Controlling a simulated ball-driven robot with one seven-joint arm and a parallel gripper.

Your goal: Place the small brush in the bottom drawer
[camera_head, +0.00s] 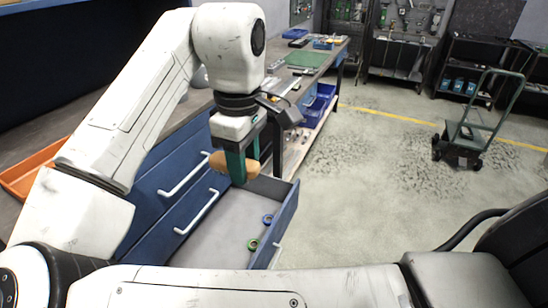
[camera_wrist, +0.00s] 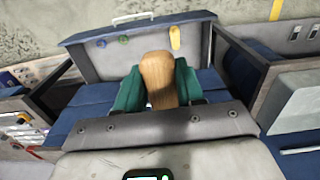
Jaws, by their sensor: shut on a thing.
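The small brush shows as a tan wooden body (camera_head: 219,163), and its wood grain shows in the wrist view (camera_wrist: 157,72). Its bristles cannot be made out. My gripper (camera_head: 240,172) is shut on it, with a green finger on each side, and holds it in the air above the open drawer. The open bottom drawer (camera_head: 215,232) is pulled out from the blue cabinet, below two shut drawer fronts with white handles. Its pale floor also shows in the wrist view (camera_wrist: 115,62), beyond the brush.
A green ring (camera_head: 253,244) and a blue ring (camera_head: 267,219) lie in the drawer, near its front panel. The wrist view also shows a yellow piece (camera_wrist: 175,37) there. An orange tray (camera_head: 30,170) is at left. A trolley (camera_head: 462,138) stands on open floor at right.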

